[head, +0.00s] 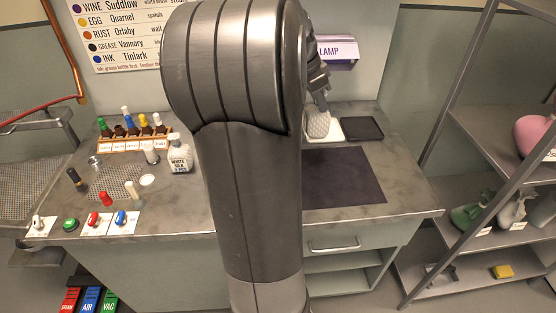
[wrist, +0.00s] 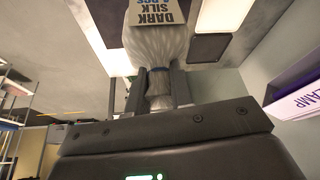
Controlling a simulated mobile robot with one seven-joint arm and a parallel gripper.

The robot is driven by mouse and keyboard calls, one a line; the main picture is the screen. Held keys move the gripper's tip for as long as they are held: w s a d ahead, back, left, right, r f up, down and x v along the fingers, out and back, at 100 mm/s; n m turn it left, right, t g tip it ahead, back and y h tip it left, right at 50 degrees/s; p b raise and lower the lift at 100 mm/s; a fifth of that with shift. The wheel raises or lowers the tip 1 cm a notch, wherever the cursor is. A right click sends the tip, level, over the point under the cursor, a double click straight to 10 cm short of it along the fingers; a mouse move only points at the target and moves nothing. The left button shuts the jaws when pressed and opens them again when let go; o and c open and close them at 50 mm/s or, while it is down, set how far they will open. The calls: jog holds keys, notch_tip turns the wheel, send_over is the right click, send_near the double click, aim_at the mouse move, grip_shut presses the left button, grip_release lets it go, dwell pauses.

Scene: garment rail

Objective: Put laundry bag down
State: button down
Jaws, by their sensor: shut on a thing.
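A pale mesh laundry bag (wrist: 157,45) with a tag reading "DARK SILK 6 PCS" (wrist: 155,10) is in my gripper (wrist: 157,88). The two fingers are shut on its gathered neck, just beyond the blue tie. In the head view the bag (head: 318,125) hangs below my gripper (head: 319,101) at the white tray (head: 337,135); I cannot tell whether it touches the tray or bench. A black tray (head: 362,128) lies to the right. A second bag, tagged "WHITE SILK" (head: 180,157), stands on the bench left of my arm.
A dark mat (head: 345,178) lies bare in front of the trays. A purple-fronted "LAMP" box (head: 336,50) is on the wall behind. A rack of bottles (head: 135,138) and several small bottles stand at left. A metal shelf (head: 480,210) stands at right. My arm hides the bench's middle.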

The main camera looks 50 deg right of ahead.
aim_at(313, 110)
jog(key=f, duration=0.4)
jog(key=shift+w+a+f, duration=0.1)
jog(key=shift+w, duration=0.1)
jog(key=shift+w+f, duration=0.2)
jog(key=shift+f, duration=0.1)
jog(key=w+a+f, duration=0.2)
jog(key=w+f, duration=0.9)
jog(key=shift+a, duration=0.2)
jog(key=c, duration=1.3)
grip_release()
jog(key=shift+f, duration=0.15)
